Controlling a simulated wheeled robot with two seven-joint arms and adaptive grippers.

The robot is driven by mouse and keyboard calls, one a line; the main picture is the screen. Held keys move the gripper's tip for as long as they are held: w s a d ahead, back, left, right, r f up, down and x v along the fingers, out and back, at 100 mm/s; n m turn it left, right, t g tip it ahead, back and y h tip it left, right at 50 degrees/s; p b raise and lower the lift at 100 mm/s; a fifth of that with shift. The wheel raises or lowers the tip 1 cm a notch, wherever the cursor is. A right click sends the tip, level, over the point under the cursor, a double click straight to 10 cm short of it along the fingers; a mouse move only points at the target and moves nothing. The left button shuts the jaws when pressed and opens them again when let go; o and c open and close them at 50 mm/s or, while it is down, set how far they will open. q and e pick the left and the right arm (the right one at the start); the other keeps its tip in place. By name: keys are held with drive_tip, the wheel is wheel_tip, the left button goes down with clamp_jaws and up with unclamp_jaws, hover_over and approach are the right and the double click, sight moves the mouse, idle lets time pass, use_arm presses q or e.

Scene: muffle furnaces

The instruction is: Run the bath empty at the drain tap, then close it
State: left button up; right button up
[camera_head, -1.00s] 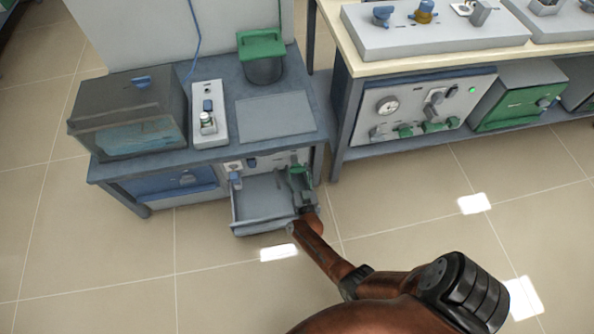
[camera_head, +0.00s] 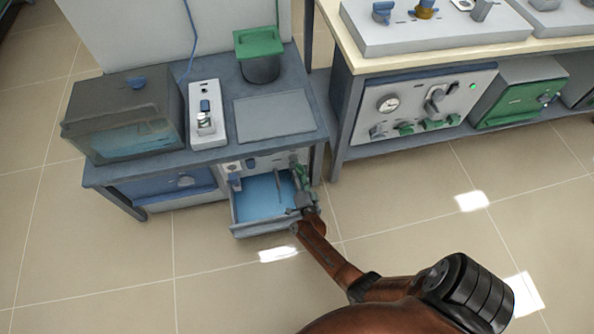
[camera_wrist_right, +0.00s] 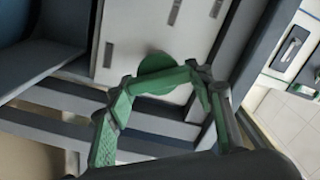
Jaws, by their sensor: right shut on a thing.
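The bath is probably the dark box with a bluish window (camera_head: 125,118) on the left of the grey bench; its water level is hard to read. Below the bench top, an open grey drawer-like tray (camera_head: 255,229) holds blue liquid (camera_head: 262,195). A thin grey upright shape (camera_head: 279,187) stands over it; I cannot tell if it is a stream. My right gripper (camera_head: 300,184) is at the tray's right side, by the panel. In the right wrist view its fingers (camera_wrist_right: 160,95) are around a round green knob (camera_wrist_right: 157,66), probably the drain tap's. My left gripper is out of view.
A small white unit (camera_head: 207,130), a flat grey plate (camera_head: 275,117) and a green-lidded pot (camera_head: 260,65) stand on the bench. A second bench with a gauge panel (camera_head: 425,105) is on the right. Floor in front is clear.

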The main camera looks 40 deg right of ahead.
drive_tip(key=shift+f+m, duration=0.15)
drive_tip(key=shift+m, duration=0.85)
drive_tip(key=shift+m+b, duration=0.4)
drive_tip(key=shift+m, duration=1.5)
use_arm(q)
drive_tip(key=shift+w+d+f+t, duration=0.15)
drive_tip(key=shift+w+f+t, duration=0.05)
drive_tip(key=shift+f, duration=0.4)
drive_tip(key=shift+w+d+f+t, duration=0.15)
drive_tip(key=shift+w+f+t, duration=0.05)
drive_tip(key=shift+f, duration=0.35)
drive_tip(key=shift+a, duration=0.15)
use_arm(e)
drive_tip(key=shift+m, duration=0.5)
drive_tip(key=o, duration=1.2)
drive_tip(key=shift+s+a+f, duration=0.1)
drive_tip(key=shift+s, duration=0.2)
drive_tip(key=shift+v, duration=3.45)
